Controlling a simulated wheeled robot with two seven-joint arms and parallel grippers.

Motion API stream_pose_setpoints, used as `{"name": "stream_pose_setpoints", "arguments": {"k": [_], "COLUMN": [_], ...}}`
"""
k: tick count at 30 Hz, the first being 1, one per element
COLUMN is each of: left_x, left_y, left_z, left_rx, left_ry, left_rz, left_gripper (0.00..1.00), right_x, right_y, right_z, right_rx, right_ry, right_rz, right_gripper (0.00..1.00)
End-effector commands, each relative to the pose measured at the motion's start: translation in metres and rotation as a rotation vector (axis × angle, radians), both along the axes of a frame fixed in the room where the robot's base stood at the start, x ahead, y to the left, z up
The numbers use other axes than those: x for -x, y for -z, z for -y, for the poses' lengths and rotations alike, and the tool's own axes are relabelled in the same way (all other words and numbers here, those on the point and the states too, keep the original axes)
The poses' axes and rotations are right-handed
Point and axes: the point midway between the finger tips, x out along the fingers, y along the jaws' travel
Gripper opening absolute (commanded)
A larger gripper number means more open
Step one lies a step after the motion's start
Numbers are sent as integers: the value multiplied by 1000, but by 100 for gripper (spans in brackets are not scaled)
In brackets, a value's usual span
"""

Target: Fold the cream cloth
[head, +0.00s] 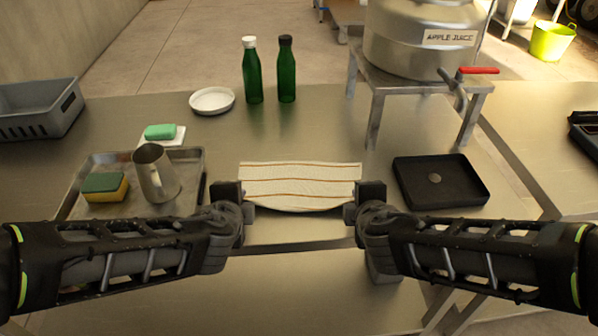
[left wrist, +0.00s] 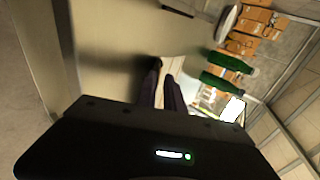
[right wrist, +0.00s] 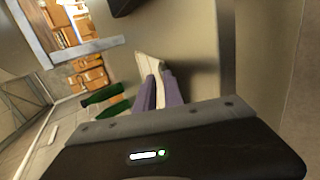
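The cream cloth (head: 300,181) with thin brown stripes is at the middle of the near table. Its far part lies flat, and its near edge hangs in a shallow curve between my grippers. My left gripper (head: 241,191) is at its near left corner, and my right gripper (head: 357,193) at its near right corner. In the left wrist view the fingers (left wrist: 162,84) are close together with cloth (left wrist: 172,66) between them. The right wrist view shows the fingers (right wrist: 160,90) likewise closed on cloth (right wrist: 149,64). The pinched corners are mostly hidden.
Left of the cloth is a metal tray (head: 185,203) with a steel pitcher (head: 156,174) and a sponge (head: 105,187). A black tray (head: 462,196) is to the right. Green bottles (head: 252,75), a white dish (head: 212,101) and a juice-tank stand (head: 420,84) are behind.

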Motion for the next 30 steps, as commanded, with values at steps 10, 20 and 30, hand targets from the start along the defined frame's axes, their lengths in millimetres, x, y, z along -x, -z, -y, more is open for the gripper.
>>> {"name": "stream_pose_setpoints", "arguments": {"k": [10, 20, 30], "left_x": [0, 11, 48], "left_y": [0, -31, -77], "left_z": [0, 0, 0], "left_rx": [0, 3, 4], "left_ry": [0, -1, 0], "left_rz": [0, 6, 6], "left_gripper": [40, 40, 40], "right_x": [0, 11, 48], "right_y": [0, -31, -77], "right_z": [0, 0, 0], "right_rx": [0, -4, -3], "right_ry": [0, 1, -1], "right_rz": [0, 6, 6], "right_gripper": [40, 40, 40]}}
